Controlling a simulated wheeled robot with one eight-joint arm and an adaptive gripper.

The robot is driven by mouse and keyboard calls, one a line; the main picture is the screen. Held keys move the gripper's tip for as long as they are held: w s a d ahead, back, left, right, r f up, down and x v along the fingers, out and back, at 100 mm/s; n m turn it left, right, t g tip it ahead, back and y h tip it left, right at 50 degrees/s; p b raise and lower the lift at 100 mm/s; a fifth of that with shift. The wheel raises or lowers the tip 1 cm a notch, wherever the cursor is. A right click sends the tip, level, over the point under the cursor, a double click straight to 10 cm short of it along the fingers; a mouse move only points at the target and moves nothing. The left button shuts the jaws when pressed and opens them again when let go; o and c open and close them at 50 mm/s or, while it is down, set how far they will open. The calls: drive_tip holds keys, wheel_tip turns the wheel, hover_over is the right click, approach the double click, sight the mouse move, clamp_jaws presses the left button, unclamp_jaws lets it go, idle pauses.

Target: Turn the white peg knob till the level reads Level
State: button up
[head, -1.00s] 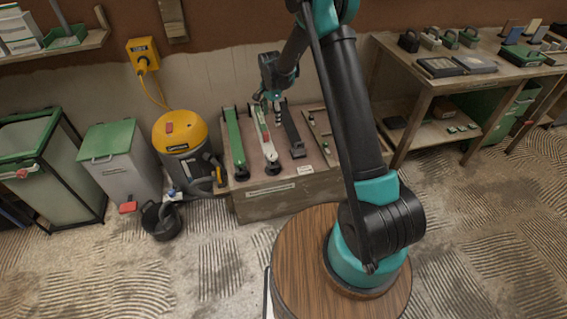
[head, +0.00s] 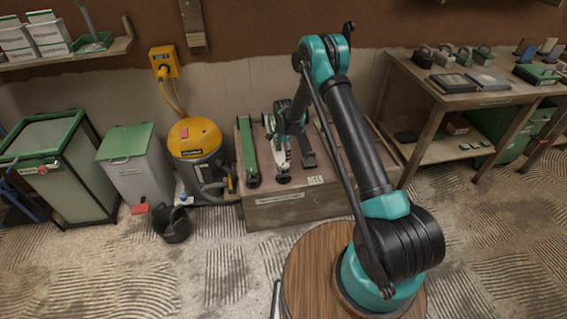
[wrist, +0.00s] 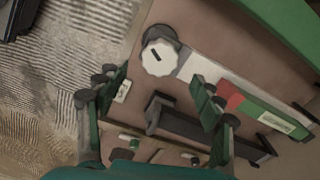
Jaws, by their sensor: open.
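The white peg knob (wrist: 158,57) shows in the wrist view as a scalloped white disc with a dark slot. It sits at the near end of a white bar (wrist: 200,70) that runs into a red and green part (wrist: 268,112). A small label on the green part is too small to read. My gripper (wrist: 160,78) is open, its green fingers apart, with nothing between them. The knob lies just beyond the fingertips in the picture; I see no contact. In the head view my gripper (head: 282,158) is over the white bar and hides much of it.
A green bar (head: 248,150) lies left of the white one and a black bar (head: 307,154) right of it, on a low bench (head: 285,208). A yellow-topped vacuum (head: 195,140) stands left of the bench. A table (head: 450,97) stands to the right.

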sight(283, 163)
drive_tip(key=shift+f, duration=3.15)
drive_tip(key=c, duration=1.2)
drive_tip(key=shift+o, duration=0.2)
drive_tip(key=shift+n, duration=3.3)
drive_tip(key=o, duration=1.2)
drive_tip(key=shift+c, duration=0.2)
